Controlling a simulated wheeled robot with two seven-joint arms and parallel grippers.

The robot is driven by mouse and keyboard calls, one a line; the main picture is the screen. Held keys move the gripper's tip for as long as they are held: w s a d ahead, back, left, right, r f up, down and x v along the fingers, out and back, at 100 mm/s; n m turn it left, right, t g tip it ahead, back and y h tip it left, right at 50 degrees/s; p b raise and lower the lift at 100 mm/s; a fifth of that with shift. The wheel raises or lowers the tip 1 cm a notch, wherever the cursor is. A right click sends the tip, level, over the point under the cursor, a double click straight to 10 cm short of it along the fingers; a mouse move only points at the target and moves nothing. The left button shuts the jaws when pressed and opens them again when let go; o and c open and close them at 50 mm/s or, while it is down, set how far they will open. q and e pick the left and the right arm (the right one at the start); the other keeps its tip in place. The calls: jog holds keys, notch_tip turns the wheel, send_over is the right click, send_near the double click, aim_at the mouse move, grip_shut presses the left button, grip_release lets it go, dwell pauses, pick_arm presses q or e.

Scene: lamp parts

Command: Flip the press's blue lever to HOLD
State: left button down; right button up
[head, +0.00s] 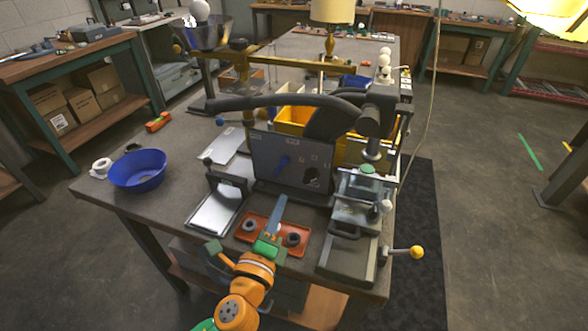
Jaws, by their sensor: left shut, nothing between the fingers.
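The press (262,178) is a dark grey box with a long black handle near the middle of the bench. My left gripper (279,204) comes in from the bottom on an orange and green arm. Its blue-grey fingers are shut and empty, pointing up over the red tray, below and apart from the lever. My right gripper is out of view.
The red tray (244,235) holds dark round parts. A silver plate fixture (214,211) stands left of it. A clamp fixture with a yellow knob (417,252) is at right. A blue bowl (138,182) sits at the left, with yellow bins (292,117) behind the press.

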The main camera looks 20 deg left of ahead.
aim_at(289, 160)
pick_arm(q)
jog(key=w, duration=0.5)
jog(key=w+p, duration=0.1)
jog(key=w, duration=0.4)
jog(key=shift+a+r, duration=0.1)
jog(key=shift+a, duration=0.1)
jog(key=shift+a+r+n+p, duration=0.35)
jog(key=shift+r+n, duration=0.1)
jog(key=shift+n, duration=0.35)
jog(key=shift+a+r+n+p, duration=0.3)
jog(key=shift+a+r+n, duration=0.05)
jog(key=shift+n, duration=0.45)
jog(key=n, duration=0.1)
jog(key=a+n+p, duration=0.1)
jog(key=shift+a+r+n, duration=0.25)
jog(key=shift+r+n, duration=0.05)
jog(key=shift+r, duration=0.1)
jog(key=n, duration=0.1)
jog(key=a+n+p, duration=0.1)
jog(key=a+n, duration=0.1)
jog(key=shift+r+g+p, duration=0.25)
jog(key=shift+g+p, duration=0.1)
jog(key=shift+g, duration=0.05)
jog(key=shift+a+f+n+p, duration=0.15)
jog(key=shift+a+n+p, duration=0.3)
jog(key=shift+a+n, duration=0.7)
